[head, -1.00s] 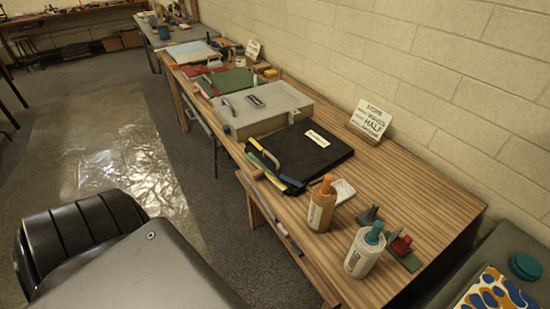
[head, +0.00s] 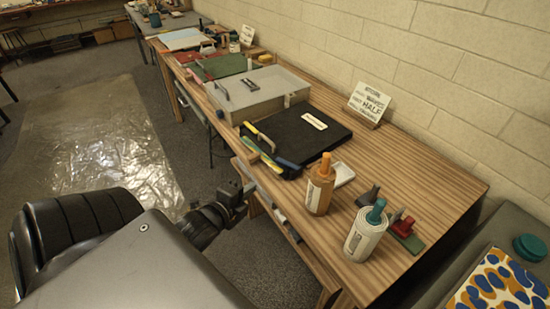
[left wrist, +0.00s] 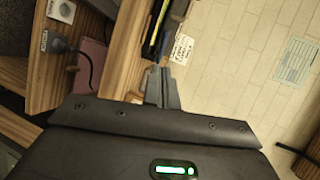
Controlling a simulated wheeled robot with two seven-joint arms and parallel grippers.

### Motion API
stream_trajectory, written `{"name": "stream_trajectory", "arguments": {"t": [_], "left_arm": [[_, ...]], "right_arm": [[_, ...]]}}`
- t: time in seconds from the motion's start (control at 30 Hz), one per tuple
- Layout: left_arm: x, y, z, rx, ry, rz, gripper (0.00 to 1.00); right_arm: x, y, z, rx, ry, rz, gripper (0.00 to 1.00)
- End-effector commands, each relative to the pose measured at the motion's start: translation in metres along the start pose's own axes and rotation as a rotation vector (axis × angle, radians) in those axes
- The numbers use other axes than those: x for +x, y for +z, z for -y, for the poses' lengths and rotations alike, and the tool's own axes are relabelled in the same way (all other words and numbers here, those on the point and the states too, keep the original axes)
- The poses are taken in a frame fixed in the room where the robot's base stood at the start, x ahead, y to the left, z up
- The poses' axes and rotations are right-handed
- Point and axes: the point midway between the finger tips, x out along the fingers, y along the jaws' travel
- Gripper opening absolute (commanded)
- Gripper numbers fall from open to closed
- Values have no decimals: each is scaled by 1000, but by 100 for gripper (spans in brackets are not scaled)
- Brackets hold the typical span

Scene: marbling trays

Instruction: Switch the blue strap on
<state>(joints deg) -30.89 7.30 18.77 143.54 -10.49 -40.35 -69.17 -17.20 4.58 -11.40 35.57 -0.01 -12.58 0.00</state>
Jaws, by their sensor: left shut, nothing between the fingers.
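I cannot pick out a blue strap for certain. A black flat case (head: 298,140) lies on the wooden table, with yellow and dark strips (head: 268,160) along its near left side; some of them look bluish. Part of these strips shows at the top of the left wrist view (left wrist: 160,22). My left gripper (head: 247,189) is low beside the table's front edge, below and left of the case. In the left wrist view its fingers (left wrist: 162,72) are together and empty. My right gripper is not in view.
An orange bottle (head: 320,186) and a white bottle (head: 365,235) stand on the wooden table (head: 420,185). A grey case (head: 257,88) lies behind the black one. A plug with a dark cord (left wrist: 58,45) and a socket (left wrist: 62,10) show by the table's wood.

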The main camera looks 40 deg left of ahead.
Motion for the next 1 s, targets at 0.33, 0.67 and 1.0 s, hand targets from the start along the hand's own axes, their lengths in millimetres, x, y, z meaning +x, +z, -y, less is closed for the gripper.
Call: {"name": "stream_trajectory", "arguments": {"t": [0.33, 0.67, 1.0], "left_arm": [[20, 0, -3, 5, -9, -1, 0], [78, 0, 1, 0, -5, 1, 0], [128, 0, 13, 0, -4, 2, 0]], "right_arm": [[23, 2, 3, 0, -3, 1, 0], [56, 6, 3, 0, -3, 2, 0], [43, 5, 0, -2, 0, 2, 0]]}}
